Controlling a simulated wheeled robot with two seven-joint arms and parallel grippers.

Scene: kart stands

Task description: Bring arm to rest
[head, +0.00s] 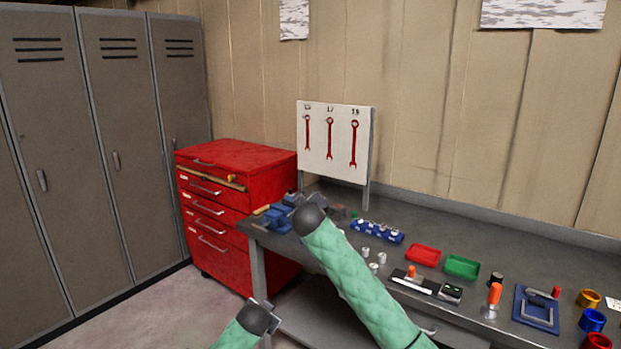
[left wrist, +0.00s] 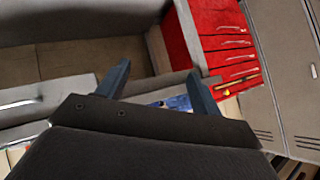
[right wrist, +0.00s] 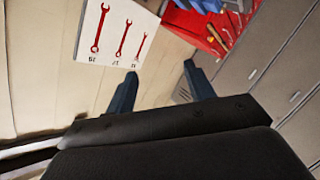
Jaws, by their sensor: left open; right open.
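My left arm (head: 240,330) comes in low at the left of the head view, beside the bench's left end. My left gripper (left wrist: 157,76) is open and empty in the left wrist view, with the red cabinet beyond it. My right arm (head: 360,285) reaches up and left across the bench, its dark wrist (head: 310,220) near the bench's left corner. My right gripper (right wrist: 160,70) is open with nothing between its fingers in the right wrist view. Its fingers are mostly hidden behind the wrist in the head view.
The bench (head: 440,228) carries a blue socket holder (head: 377,231), a red tray (head: 423,254), a green tray (head: 461,267) and several small parts. A blue vise (head: 275,219) sits at its left corner. A wrench board (head: 342,172), red cabinet (head: 230,159) and grey lockers (head: 115,120) stand behind.

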